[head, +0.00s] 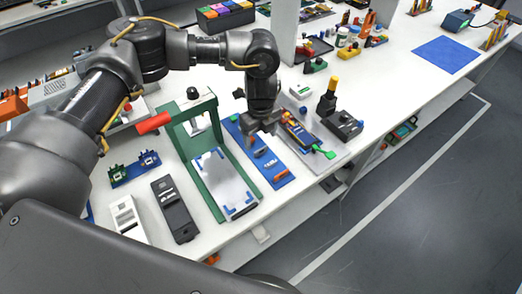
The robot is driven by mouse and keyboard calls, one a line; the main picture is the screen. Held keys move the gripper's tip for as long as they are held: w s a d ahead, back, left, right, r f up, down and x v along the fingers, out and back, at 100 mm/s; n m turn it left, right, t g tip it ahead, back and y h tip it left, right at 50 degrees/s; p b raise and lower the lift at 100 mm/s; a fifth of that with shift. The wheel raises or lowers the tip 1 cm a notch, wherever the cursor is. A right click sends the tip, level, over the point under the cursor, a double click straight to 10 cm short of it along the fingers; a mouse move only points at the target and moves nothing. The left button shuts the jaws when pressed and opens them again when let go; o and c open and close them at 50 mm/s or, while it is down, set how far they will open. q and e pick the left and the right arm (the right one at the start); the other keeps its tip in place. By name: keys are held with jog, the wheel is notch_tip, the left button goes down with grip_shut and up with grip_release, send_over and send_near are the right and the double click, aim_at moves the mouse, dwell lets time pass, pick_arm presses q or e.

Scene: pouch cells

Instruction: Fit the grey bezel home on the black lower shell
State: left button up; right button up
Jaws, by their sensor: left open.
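My left gripper (263,128) is open, pointing down over the far part of a blue mat (281,183). Small grey and orange pieces lie on the mat just below and in front of it; I cannot tell whether the fingers touch any. A long black case (175,209) lies flat at the front left and may be the black lower shell. A pale grey panel with blue corner pieces (226,180) lies under a green frame. I cannot tell for certain which part is the grey bezel. My right gripper is not in view.
The green frame (214,196) with its red handle (153,123) stands left of the mat. A white slotted block (126,219) lies left of the black case. A grey tray (329,157) with a dark device is to the right. A blue sheet (446,55) lies far right.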

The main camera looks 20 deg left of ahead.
aim_at(261, 149)
pick_arm(q)
jog(key=shift+w+f, duration=0.45)
jog(key=shift+w, duration=0.2)
jog(key=shift+s+f+p, duration=0.2)
jog(key=shift+f+p, duration=0.15)
jog(key=shift+p, duration=0.05)
jog(key=shift+s+f+p, duration=0.2)
jog(key=shift+f+p, duration=0.05)
jog(key=shift+f, duration=0.3)
jog(key=shift+s+f+p, duration=0.2)
jog(key=shift+f+p, duration=0.05)
jog(key=shift+f, duration=0.25)
jog(key=shift+w+f, duration=0.25)
jog(key=shift+f, duration=0.85)
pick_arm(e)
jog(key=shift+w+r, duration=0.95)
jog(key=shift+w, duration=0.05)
pick_arm(q)
jog(key=shift+s+r, duration=0.1)
jog(key=shift+s, duration=0.05)
jog(key=shift+c, duration=0.2)
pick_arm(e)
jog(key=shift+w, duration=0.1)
pick_arm(q)
jog(key=c, duration=1)
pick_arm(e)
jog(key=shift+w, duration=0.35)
